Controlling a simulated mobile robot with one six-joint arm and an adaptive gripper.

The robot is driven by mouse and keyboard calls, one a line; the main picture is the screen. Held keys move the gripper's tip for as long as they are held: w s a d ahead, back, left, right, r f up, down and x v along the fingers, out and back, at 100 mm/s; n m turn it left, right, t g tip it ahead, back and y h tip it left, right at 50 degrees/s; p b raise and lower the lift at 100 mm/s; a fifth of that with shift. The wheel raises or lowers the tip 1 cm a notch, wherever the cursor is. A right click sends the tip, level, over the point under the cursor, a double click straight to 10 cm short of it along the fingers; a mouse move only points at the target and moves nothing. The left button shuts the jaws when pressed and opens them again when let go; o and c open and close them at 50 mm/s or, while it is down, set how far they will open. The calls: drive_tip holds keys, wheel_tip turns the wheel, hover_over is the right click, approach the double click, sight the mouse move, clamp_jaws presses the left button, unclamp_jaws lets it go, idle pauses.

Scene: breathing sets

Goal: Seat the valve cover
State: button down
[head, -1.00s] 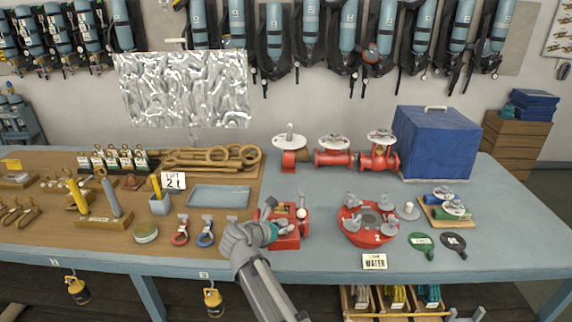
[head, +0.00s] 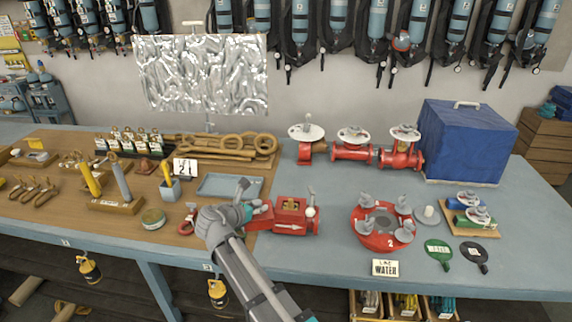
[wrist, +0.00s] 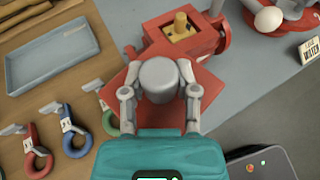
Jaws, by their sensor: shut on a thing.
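The red valve body (head: 292,219), marked with a white arrow, lies on the blue-grey bench. Its square yellowish opening with a peg (wrist: 181,27) faces up in the wrist view. My gripper (wrist: 160,92) is shut on a grey cylindrical knob (wrist: 159,75). A red plate (wrist: 113,92) shows under the knob, and together they look like the valve cover (head: 261,219). In the head view the cover is just left of the valve body, with the opening uncovered. Whether the cover touches the body or bench cannot be told. My gripper hides part of the plate.
A blue tray (head: 230,185) lies behind my gripper. Tagged coloured shackles (wrist: 72,138) lie on the wooden board to the left. Bare bench separates the valve body and flange.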

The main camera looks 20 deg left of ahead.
drive_tip(key=shift+s+a, duration=0.1)
drive_tip(key=shift+a, duration=0.1)
drive_tip(key=shift+w+d+r+p, duration=0.1)
drive_tip(key=shift+w+r+p, duration=0.2)
drive_tip(key=shift+r+p, duration=0.1)
drive_tip(key=w+d+r+m+h+p, duration=0.1)
drive_tip(key=w+d+r+h+p, duration=0.1)
drive_tip(key=w+d+r+p, duration=0.1)
drive_tip(key=w+d+r+m+g+h+p, duration=0.1)
drive_tip(key=w+d+r+m+p, duration=0.1)
drive_tip(key=w+r+p, duration=0.3)
drive_tip(key=w+d, duration=0.1)
drive_tip(key=w, duration=0.2)
drive_tip(key=shift+w+d+h, duration=0.3)
drive_tip(key=shift+h, duration=0.1)
drive_tip(key=shift+s+f, duration=0.1)
drive_tip(key=shift+f, duration=0.05)
drive_tip(key=b, duration=0.6)
hover_over(291, 199)
drive_tip(key=shift+f, duration=2.75)
drive_tip(key=shift+f+b, duration=2.25)
drive_tip(key=shift+f, duration=0.1)
